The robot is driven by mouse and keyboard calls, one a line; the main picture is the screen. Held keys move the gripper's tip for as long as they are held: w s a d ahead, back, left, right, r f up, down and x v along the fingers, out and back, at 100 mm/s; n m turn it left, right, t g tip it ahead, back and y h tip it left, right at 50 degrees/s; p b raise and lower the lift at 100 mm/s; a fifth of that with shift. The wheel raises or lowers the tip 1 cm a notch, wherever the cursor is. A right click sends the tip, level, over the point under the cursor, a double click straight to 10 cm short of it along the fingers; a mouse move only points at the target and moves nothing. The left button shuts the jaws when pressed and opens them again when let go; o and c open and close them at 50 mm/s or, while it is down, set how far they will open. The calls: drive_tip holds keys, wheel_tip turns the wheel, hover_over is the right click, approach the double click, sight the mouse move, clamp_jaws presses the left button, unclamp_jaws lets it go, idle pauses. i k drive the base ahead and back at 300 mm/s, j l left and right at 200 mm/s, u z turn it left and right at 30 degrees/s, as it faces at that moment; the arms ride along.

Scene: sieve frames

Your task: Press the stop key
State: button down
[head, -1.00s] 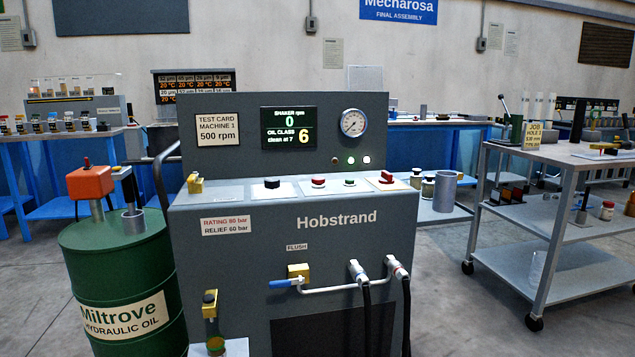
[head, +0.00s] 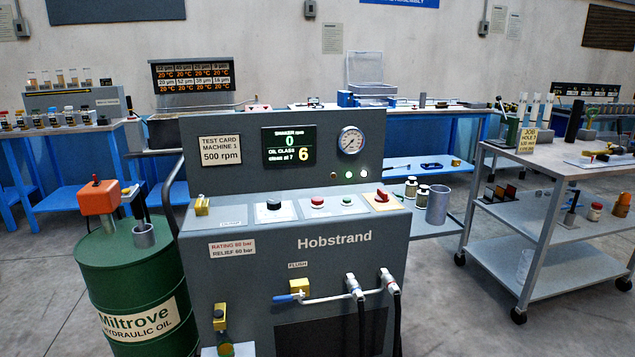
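The grey Hobstrand machine (head: 290,270) stands in the middle of the head view. Its sloped ledge carries a black knob (head: 273,204), a red round button (head: 317,202), a green round button (head: 347,200) and a red handle-like control (head: 383,195) on a yellow plate. The labels by these controls are too small to read, so I cannot tell which red one is the stop key. The display (head: 289,147) shows shaker rpm 0 and oil class 6, clean at 7. Two lamps are lit beneath the gauge (head: 350,140). My gripper is not in view.
A green oil drum (head: 135,280) with an orange-topped unit (head: 98,198) stands close at the machine's left. A grey trolley (head: 560,215) stands at the right. Hoses (head: 361,325) hang from the machine's front. Floor between machine and trolley is clear.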

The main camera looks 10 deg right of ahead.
sight(316, 200)
drive_tip(key=i+z, duration=0.1)
drive_tip(key=z, duration=0.35)
drive_tip(key=i+j+z, duration=0.1)
drive_tip(key=z, duration=0.35)
drive_tip(key=i+j+z, duration=0.1)
drive_tip(key=z, duration=0.35)
drive_tip(key=i+j+z, duration=0.2)
drive_tip(key=j, duration=0.15)
drive_tip(key=j+z, duration=0.15)
drive_tip(key=j, duration=0.15)
drive_tip(key=j+z, duration=0.2)
drive_tip(key=j, duration=0.15)
drive_tip(key=i+j, duration=0.1)
drive_tip(key=j, duration=0.35)
drive_tip(key=i+j, duration=0.1)
drive_tip(key=j, duration=0.35)
drive_tip(key=i+j+z, duration=0.1)
drive_tip(key=j, duration=0.35)
